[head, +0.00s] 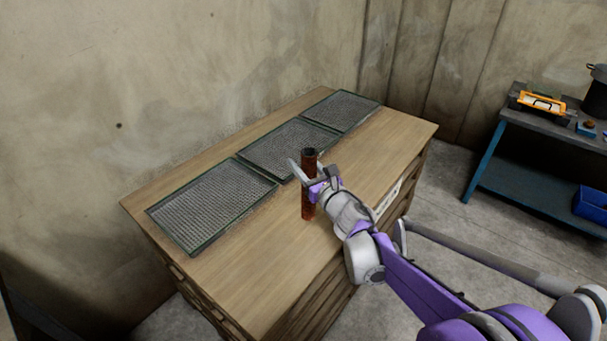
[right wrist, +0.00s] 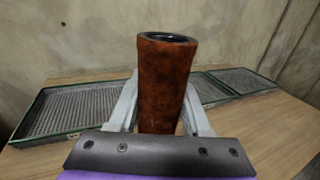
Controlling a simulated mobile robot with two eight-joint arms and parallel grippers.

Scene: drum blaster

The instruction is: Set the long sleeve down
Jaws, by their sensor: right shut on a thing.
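The long sleeve (head: 308,208) is a rusty brown-red upright tube with a dark open top. My right gripper (head: 309,174) is shut on it around its upper middle. The sleeve stands upright over the wooden cabinet top (head: 265,270), in front of the mesh trays; I cannot tell whether its bottom end touches the wood. In the right wrist view the sleeve (right wrist: 166,85) stands between the two pale fingers (right wrist: 160,108), with its lower end hidden by the gripper body. My left gripper is not in view.
Three green-rimmed mesh trays lie in a row along the wall: a near tray (head: 213,205), a middle tray (head: 288,148) and a far tray (head: 341,111). They look empty. Bare wood lies in front of them. A blue-legged bench (head: 516,187) with an orange box (head: 541,102) stands at right.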

